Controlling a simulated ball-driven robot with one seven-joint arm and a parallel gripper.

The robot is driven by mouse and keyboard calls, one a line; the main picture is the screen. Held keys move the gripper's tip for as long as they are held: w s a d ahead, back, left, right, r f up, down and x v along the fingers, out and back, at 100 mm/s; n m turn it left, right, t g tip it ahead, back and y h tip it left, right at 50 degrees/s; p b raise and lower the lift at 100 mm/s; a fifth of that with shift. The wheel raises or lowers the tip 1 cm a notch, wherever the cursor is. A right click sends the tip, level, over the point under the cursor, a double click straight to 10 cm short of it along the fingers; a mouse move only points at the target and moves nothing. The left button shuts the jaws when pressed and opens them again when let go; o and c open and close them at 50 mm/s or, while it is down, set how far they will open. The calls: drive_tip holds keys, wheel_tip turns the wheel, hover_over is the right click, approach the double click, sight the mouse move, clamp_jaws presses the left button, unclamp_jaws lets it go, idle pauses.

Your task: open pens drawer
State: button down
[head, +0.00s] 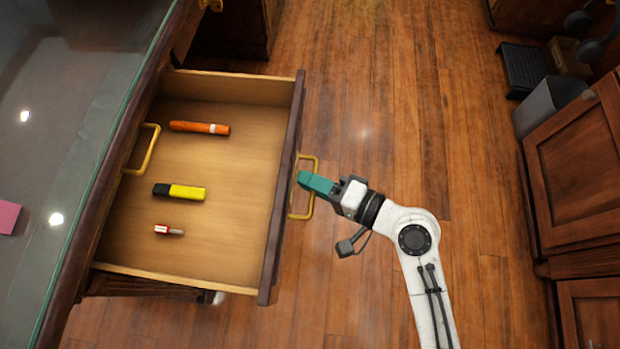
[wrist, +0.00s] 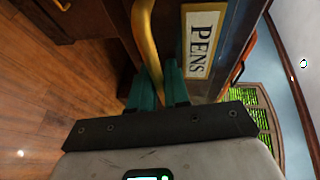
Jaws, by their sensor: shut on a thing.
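The pens drawer (head: 240,150) is pulled well out from the desk, and its inside shows in the head view. Its front carries a "PENS" label (wrist: 202,42) in the wrist view. A brass handle (head: 304,210) is on the drawer front; it also shows in the wrist view (wrist: 146,40). My gripper (head: 303,180) is at the middle of the handle, with its green fingers on either side of the bar in the wrist view (wrist: 160,85). It is shut on the handle. An orange marker (head: 200,128), a yellow highlighter (head: 187,192) and a small red-and-white item (head: 168,230) lie inside the drawer.
The glass-topped desk (head: 60,110) is at the left. Another brass handle (head: 150,150) shows at the desk's edge. Wooden cabinets (head: 575,180) and a grey bin (head: 545,105) stand at the right. The wood floor (head: 450,130) between is clear.

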drive_tip(key=shift+f, duration=0.1)
drive_tip(key=c, duration=1.5)
unclamp_jaws()
drive_tip(key=shift+o, duration=0.2)
drive_tip(key=p+v, duration=0.1)
drive_tip(key=v, duration=1)
drive_tip(key=shift+a, duration=0.1)
